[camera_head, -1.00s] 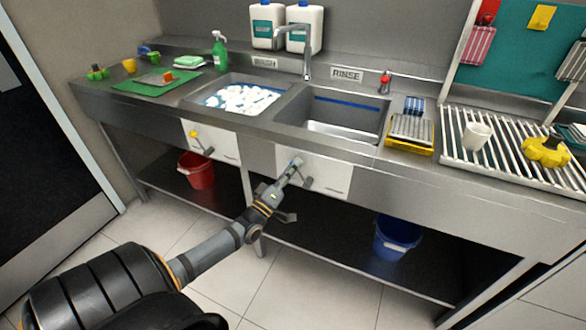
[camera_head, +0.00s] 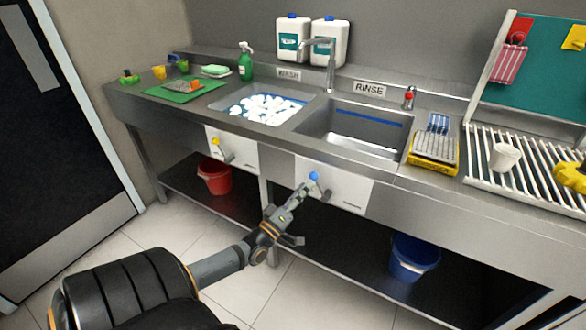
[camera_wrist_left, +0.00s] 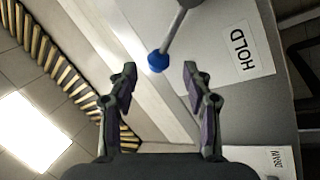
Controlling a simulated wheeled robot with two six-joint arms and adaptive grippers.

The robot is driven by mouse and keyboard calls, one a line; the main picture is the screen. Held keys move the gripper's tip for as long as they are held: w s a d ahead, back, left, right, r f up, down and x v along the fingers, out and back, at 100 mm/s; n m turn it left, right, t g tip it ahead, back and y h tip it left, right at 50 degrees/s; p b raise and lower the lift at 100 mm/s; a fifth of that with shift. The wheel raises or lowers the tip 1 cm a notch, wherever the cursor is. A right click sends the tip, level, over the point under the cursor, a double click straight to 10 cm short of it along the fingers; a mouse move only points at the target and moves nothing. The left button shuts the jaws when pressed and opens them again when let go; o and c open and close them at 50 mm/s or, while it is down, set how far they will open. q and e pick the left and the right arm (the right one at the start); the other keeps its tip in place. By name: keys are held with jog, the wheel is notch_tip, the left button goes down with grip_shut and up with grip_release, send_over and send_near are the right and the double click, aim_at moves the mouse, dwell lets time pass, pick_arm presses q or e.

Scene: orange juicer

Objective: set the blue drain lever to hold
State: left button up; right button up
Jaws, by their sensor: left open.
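The blue drain lever (camera_head: 314,176) is on the white panel under the rinse basin. Its blue knob points up and to the left in the head view. In the left wrist view the blue knob (camera_wrist_left: 158,61) lies between my fingertips or just beyond them, with its grey rod running up and right. A HOLD label (camera_wrist_left: 238,50) is on the panel to the right of the rod. My left gripper (camera_head: 299,193) is open, just below and left of the knob; its two fingers also show in the left wrist view (camera_wrist_left: 160,72). I see no contact. My right gripper is out of view.
A yellow lever (camera_head: 216,143) is on the left panel under the wash basin (camera_head: 230,104). The rinse basin (camera_head: 350,130) is above the blue lever. A red bucket (camera_head: 214,178) and a blue bucket (camera_head: 411,258) stand below. Another label (camera_wrist_left: 275,160) is partly hidden.

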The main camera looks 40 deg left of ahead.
pick_arm(q)
jog(key=v, duration=0.8)
jog(key=shift+s, duration=0.15)
jog(key=s+a+f+m+g+y, duration=0.1)
jog(key=s+f+m+g, duration=0.15)
jog(key=f, duration=0.85)
jog(key=s+f+m+g, duration=0.15)
jog(key=f+g, duration=0.25)
jog(key=f, duration=0.6)
jog(key=s+a+f+m+g+y, duration=0.1)
jog(key=s+f+g, duration=0.25)
jog(key=f, duration=0.75)
jog(key=s+d+f+m+g, duration=0.2)
jog(key=s+d+f+g, duration=0.25)
jog(key=s+f, duration=0.4)
jog(key=s+d+f+m+g+h, duration=0.1)
jog(key=s+d+f+m+g, duration=0.2)
jog(key=s+f, duration=0.35)
jog(key=s+d+f+m+g+h, duration=0.1)
jog(key=s+d+f+g, duration=0.2)
jog(key=s+d+f, duration=0.3)
jog(key=s+r+p, duration=0.4)
jog(key=r+p, duration=1)
jog(key=r, duration=0.1)
jog(key=shift+a+g, duration=0.2)
jog(key=shift+g, duration=0.15)
